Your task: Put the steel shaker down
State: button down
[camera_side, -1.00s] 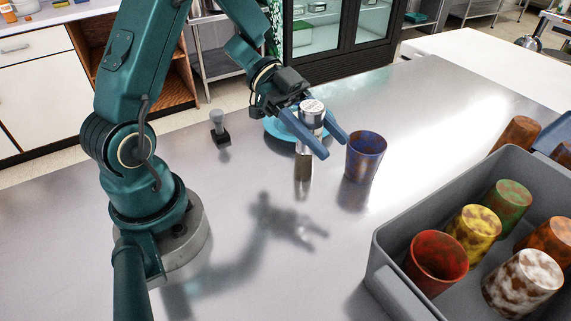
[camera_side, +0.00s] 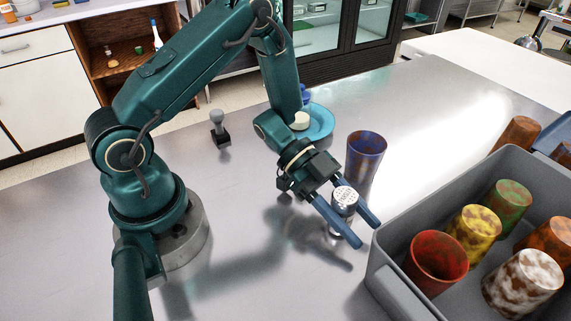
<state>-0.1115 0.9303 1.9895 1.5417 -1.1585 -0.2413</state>
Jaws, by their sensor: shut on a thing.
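The shaker is over the steel counter, in front of the blue-and-brown cup and left of the grey crate. Its lower end is partly covered by the near finger, so I cannot tell whether it touches the counter.
A blue-and-brown cup (camera_side: 366,151) stands just behind my gripper. A grey crate (camera_side: 392,293) with several mottled cups is at the right. A blue plate (camera_side: 321,121) with a pale item (camera_side: 299,121) and a stamp-like object (camera_side: 218,128) are farther back. The counter's front middle is clear.

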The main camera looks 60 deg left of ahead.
jog(key=shift+f, duration=0.2)
jog(key=shift+f, duration=0.1)
jog(key=shift+c, duration=1.7)
grip_release()
jog(key=shift+a+r, duration=0.2)
jog(key=v, duration=1.1)
jog(key=shift+s+a, duration=0.15)
jog(key=shift+a, duration=0.2)
